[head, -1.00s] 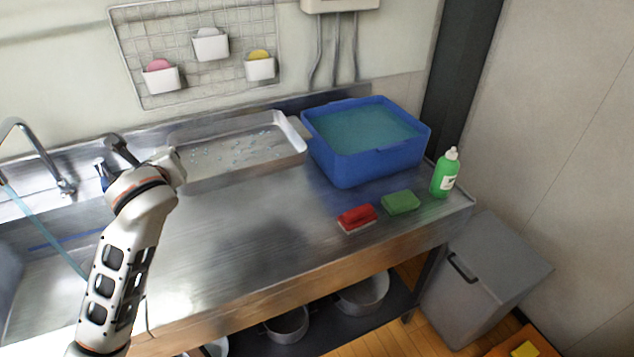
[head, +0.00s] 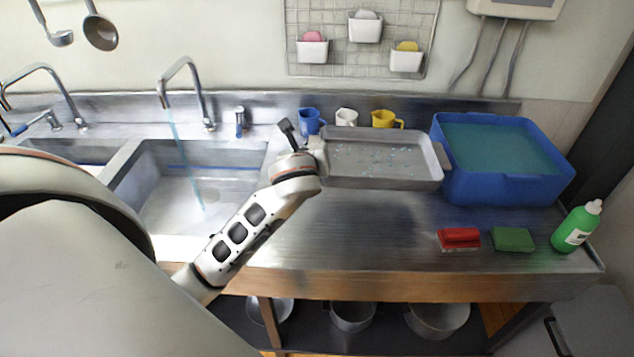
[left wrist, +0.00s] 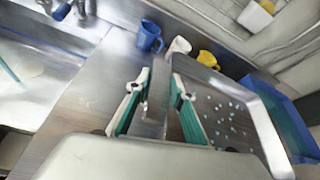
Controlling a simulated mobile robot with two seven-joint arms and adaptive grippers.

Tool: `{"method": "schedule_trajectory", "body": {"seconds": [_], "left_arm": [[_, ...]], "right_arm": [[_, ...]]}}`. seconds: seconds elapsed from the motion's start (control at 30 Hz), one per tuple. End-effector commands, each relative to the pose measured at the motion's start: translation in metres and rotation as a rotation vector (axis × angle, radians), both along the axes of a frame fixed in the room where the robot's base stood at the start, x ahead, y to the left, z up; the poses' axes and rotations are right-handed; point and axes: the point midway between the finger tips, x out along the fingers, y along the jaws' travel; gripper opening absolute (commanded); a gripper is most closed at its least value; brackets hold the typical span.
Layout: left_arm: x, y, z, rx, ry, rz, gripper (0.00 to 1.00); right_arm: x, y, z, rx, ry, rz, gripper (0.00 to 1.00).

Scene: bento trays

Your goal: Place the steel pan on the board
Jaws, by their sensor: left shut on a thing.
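The steel pan (head: 385,160) is a shallow rectangular tray with scattered pale drops, at the back of the steel counter, left of the blue tub. It also shows in the left wrist view (left wrist: 222,112). My left gripper (head: 318,152) is at the pan's left end. In the left wrist view its green-padded fingers (left wrist: 158,112) are shut on the pan's grey end part. I cannot tell whether the pan touches the counter. No separate board stands out from the steel counter top (head: 370,235). My right gripper is not in view.
A blue tub (head: 500,185) of water stands right of the pan. Blue (head: 309,122), white (head: 346,117) and yellow (head: 384,119) cups stand behind it. A red sponge (head: 459,238), green sponge (head: 512,239) and green bottle (head: 577,227) are front right. The sink (head: 200,190) is left. The middle front counter is clear.

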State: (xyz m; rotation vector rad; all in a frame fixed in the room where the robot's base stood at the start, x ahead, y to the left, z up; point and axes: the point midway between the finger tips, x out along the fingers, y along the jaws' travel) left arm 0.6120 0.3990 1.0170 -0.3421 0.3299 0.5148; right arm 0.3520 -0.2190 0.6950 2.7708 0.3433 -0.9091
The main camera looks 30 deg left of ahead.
Motion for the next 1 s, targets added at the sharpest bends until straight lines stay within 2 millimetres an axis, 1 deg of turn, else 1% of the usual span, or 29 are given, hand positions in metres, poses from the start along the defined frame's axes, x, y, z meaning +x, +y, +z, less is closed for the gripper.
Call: {"method": "schedule_trajectory", "body": {"seconds": [0.03,0.1,0.2,0.3,0.53,0.7,0.8,0.9,1.0], "left_arm": [[-0.001,0.000,-0.012,-0.001,0.001,0.000,0.00],[0.000,0.000,-0.028,-0.001,0.000,0.000,0.00],[0.000,0.000,-0.049,-0.001,0.000,0.000,0.00],[0.000,0.000,-0.064,-0.001,-0.002,0.000,0.00],[0.001,0.000,-0.080,-0.002,-0.005,0.000,0.00],[0.000,0.000,-0.104,-0.002,-0.002,0.001,0.00],[0.000,0.000,-0.115,-0.002,-0.004,0.000,0.00],[0.000,0.000,-0.120,0.000,-0.002,0.000,0.00],[0.000,0.000,-0.120,0.001,-0.002,0.000,0.00]], "right_arm": [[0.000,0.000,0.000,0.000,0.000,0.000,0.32],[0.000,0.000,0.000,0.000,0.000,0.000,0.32],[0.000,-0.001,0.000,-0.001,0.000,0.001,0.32],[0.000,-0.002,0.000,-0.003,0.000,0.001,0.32],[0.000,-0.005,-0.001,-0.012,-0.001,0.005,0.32],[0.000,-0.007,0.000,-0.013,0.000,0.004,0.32],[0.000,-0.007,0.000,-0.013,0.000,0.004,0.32],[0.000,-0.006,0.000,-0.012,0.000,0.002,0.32],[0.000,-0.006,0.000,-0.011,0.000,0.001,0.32]]}}
